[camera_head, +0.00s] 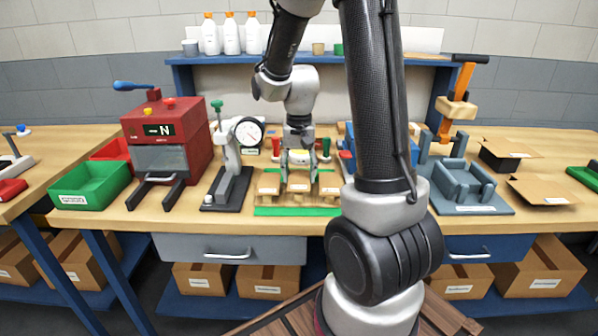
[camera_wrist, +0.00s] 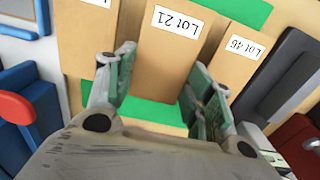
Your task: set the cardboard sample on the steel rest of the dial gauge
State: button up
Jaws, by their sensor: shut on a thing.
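Three tan cardboard samples stand side by side on a green base (camera_head: 297,211). The middle one (camera_head: 299,188) reads "Lot 21" in the wrist view (camera_wrist: 165,65); the sample to its right there reads "Lot 46" (camera_wrist: 232,58). My gripper (camera_head: 298,168) is over the middle sample, with its green-padded fingers (camera_wrist: 162,92) shut on it, one on each side. I cannot tell whether the sample is lifted. The dial gauge (camera_head: 249,132) stands left of the samples, with a white round dial and a dark base. Its steel rest is not clearly made out.
A red machine marked "N" (camera_head: 160,132) and a green bin (camera_head: 90,186) stand farther left. A blue-grey fixture (camera_head: 464,186) and an open cardboard box (camera_head: 508,153) are at the right. My arm hides part of the bench's middle right.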

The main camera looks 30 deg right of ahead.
jog(key=shift+f, duration=0.15)
jog(key=shift+f, duration=0.25)
jog(key=o, duration=0.7)
